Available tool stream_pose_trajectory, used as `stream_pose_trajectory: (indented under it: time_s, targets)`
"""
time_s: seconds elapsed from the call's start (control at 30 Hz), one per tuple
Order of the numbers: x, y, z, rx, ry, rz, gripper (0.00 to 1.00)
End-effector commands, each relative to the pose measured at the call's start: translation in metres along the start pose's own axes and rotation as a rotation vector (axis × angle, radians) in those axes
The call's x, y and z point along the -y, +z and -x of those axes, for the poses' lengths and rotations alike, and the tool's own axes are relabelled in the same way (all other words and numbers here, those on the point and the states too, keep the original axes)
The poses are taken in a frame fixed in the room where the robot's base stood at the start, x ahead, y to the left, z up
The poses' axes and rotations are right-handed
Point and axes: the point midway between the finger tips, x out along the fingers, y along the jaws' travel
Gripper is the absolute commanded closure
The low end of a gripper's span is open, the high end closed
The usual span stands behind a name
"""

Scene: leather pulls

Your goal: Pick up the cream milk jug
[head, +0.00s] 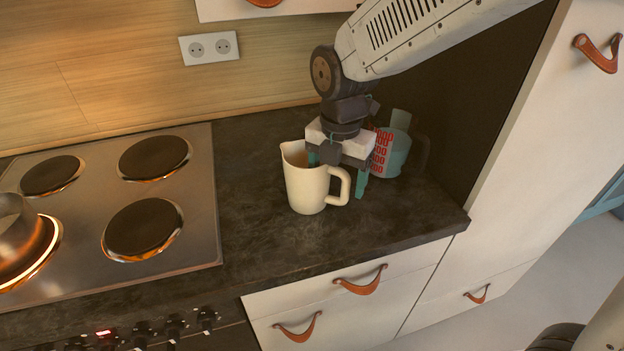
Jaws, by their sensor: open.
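The cream milk jug (305,189) stands upright on the dark countertop, in the middle of the head view. Its spout points left and its handle points right. My gripper (338,178) is open and points down just behind and beside the jug. One teal finger shows right of the handle; the other is mostly hidden behind the jug's rim. I cannot tell whether the fingers touch the jug.
A teal measuring jug (397,150) with red markings stands behind and right of my gripper, close to it. A steel hob (190,225) with a metal pot (18,232) lies to the left. The dark countertop (250,240) is clear in front of the jug. A tall white cabinet (540,130) bounds the right.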

Motion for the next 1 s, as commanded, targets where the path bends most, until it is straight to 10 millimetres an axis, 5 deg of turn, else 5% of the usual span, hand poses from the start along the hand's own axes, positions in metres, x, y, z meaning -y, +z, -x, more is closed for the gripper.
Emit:
stream_pose_trajectory:
  time_s: [0.27,0.5,1.0]
  targets:
    - [0.0,0.0,-0.0043,0.001,0.001,0.0,0.23]
    - [0.0,0.0,-0.0041,0.001,0.001,0.0,0.85]
    - [-0.0006,0.0003,0.0024,0.002,0.003,-0.001,0.85]
